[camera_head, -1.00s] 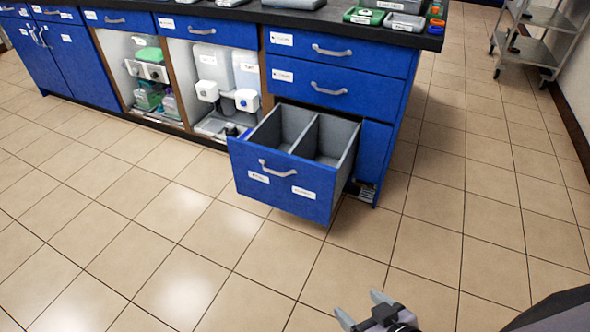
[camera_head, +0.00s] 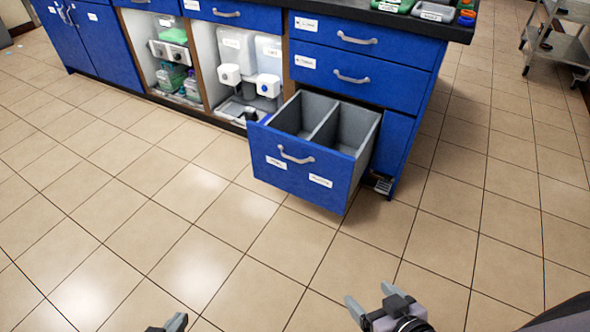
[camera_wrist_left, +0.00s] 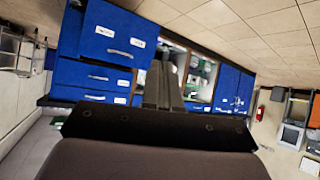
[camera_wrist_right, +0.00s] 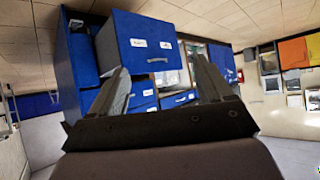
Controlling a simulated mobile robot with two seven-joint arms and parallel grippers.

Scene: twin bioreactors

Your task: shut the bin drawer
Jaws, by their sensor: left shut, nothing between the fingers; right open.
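The bin drawer (camera_head: 305,173) is the low blue drawer with a grey handle and two white labels. It is pulled out from the cabinet, and its two grey compartments look empty. It also shows in the left wrist view (camera_wrist_left: 112,35) and, upside down, in the right wrist view (camera_wrist_right: 147,48). My right gripper (camera_head: 372,298) is open and empty, over the floor in front of the drawer and apart from it. My left gripper (camera_head: 172,324) is shut with nothing in it, low at the bottom edge, left of the drawer and away from it.
The blue cabinet (camera_head: 400,145) has closed drawers above the bin drawer and open bays with white bottles to its left. A dark countertop (camera_head: 400,22) carries green and grey trays. A metal cart (camera_head: 560,45) stands at the far right. The tiled floor (camera_head: 200,235) in front is clear.

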